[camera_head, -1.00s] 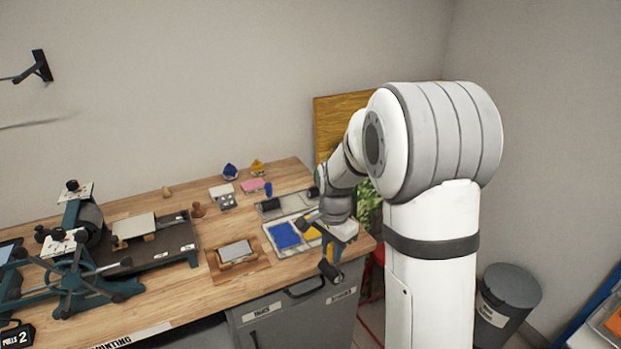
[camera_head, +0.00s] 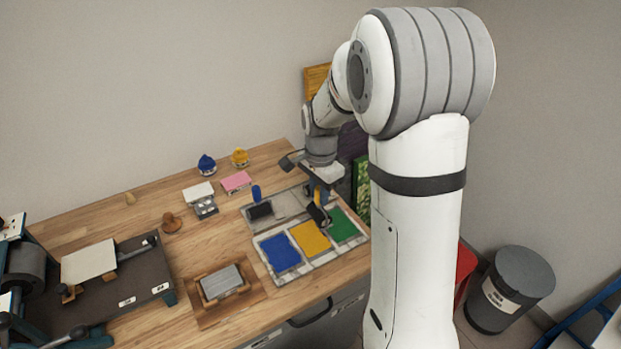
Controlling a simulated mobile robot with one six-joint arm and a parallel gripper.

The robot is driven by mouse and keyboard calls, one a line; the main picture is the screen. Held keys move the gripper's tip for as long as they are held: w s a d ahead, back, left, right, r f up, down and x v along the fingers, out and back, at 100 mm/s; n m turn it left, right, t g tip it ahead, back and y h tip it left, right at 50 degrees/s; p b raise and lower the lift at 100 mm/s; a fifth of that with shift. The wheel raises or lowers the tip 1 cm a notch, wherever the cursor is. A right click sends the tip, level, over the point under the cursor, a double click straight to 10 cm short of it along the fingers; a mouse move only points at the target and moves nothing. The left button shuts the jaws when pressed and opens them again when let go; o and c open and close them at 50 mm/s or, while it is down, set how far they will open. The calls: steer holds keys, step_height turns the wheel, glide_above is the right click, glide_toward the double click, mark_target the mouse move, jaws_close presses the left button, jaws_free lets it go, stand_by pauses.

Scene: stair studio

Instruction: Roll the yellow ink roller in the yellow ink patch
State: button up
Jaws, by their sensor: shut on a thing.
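The yellow ink roller (camera_head: 318,214) has a dark roll and a handle with yellow on it. My gripper (camera_head: 322,188) is shut on the handle and holds the roller upright, roll downward. The yellow ink patch (camera_head: 311,239) lies flat in the ink tray (camera_head: 300,264), between a blue patch (camera_head: 280,254) and a green patch (camera_head: 346,226). The roll appears at the far edge of the yellow patch, near the green one. I cannot tell whether it touches the tray. My gripper's jaws are small and partly hidden by the wrist.
A second roller (camera_head: 260,210) with a blue handle rests at the tray's back left. A block in a wooden holder (camera_head: 220,284) stands left of the tray. Blue and yellow pots (camera_head: 240,157) stand at the back. A bin (camera_head: 510,288) stands on the floor right.

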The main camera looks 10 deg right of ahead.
mark_target(318, 210)
steer(key=shift+a+f+b, duration=0.1)
steer(key=shift+f+b, duration=1.95)
steer(key=shift+f, duration=0.95)
steer(key=shift+s+f+b, duration=0.1)
steer(key=shift+f+b, duration=0.2)
steer(key=shift+f, duration=0.05)
steer(key=shift+a, duration=0.1)
